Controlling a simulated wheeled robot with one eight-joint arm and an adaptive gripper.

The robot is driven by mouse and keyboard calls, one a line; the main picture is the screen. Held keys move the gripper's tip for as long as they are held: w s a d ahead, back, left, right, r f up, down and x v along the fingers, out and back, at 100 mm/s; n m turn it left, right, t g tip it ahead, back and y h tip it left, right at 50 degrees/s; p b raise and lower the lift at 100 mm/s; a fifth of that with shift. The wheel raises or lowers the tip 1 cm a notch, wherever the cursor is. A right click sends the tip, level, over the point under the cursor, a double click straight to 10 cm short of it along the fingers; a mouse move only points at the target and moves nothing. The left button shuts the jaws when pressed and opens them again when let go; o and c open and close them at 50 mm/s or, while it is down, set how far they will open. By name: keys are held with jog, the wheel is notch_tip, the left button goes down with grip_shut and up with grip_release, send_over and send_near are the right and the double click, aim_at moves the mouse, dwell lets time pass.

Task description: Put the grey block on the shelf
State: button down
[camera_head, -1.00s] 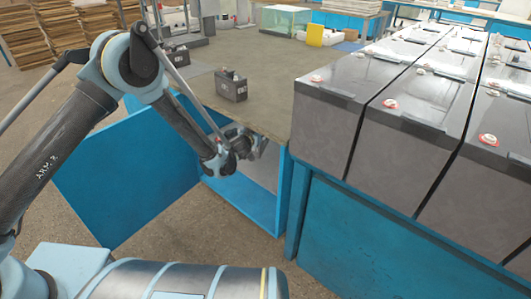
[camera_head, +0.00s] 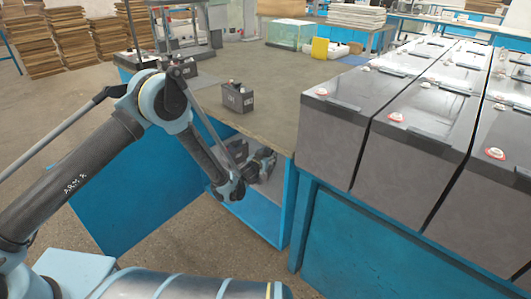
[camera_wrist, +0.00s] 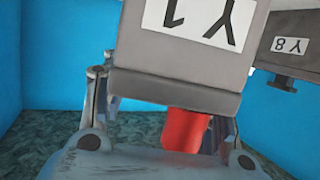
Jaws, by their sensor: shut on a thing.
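A grey block (camera_wrist: 185,60) with a white label fills the top middle of the wrist view. My gripper (camera_wrist: 165,115) is shut on it; its fingers show at the block's lower sides. A red part shows just below the block. In the head view my gripper (camera_head: 261,165) is at the opening of the blue shelf unit (camera_head: 257,218) under the tabletop. The held block cannot be made out clearly there. A second grey block (camera_wrist: 288,45), labelled "Y 8", is at the right of the wrist view, partly hidden by the held one.
Blue walls (camera_wrist: 50,60) stand close around the gripper in the wrist view. A small dark battery (camera_head: 237,97) stands on the tabletop (camera_head: 285,90) above. A blue bench with large grey batteries (camera_head: 335,145) stands to the right.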

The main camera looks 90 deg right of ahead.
jog(key=shift+f, duration=1.45)
jog(key=shift+f, duration=0.1)
jog(key=c, duration=0.6)
grip_release()
